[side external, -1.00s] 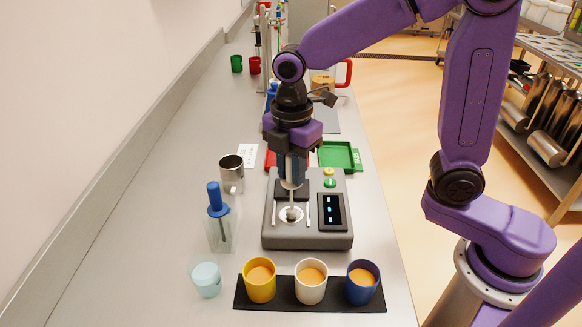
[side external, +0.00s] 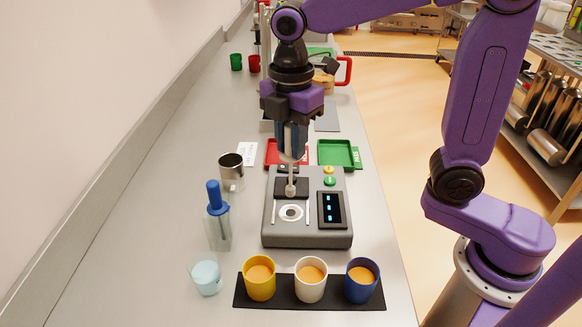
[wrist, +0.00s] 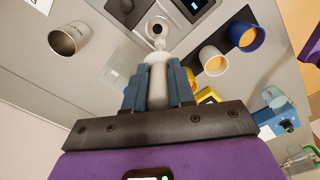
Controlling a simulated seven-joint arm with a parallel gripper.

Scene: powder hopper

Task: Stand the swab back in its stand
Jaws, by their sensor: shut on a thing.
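My gripper (side external: 292,145) is shut on a pale swab (side external: 290,188), which points down with its rounded tip lowest. The tip is over the grey machine (side external: 308,238), just behind its white-ringed opening (side external: 291,212) in the side view. In the wrist view the blue fingers (wrist: 158,88) close on both sides of the swab's pale handle (wrist: 158,72). A clear holder (side external: 219,236) left of the machine has a blue-handled tool (side external: 216,198) upright in it. I cannot tell which thing is the swab's stand.
A steel cup (side external: 231,172) stands left of the machine. Yellow (side external: 260,284), white (side external: 310,287) and blue (side external: 361,287) cups sit on a black mat in front. A pale blue cup (side external: 206,278) stands beside them. Red (side external: 280,152) and green (side external: 335,153) trays lie behind the machine.

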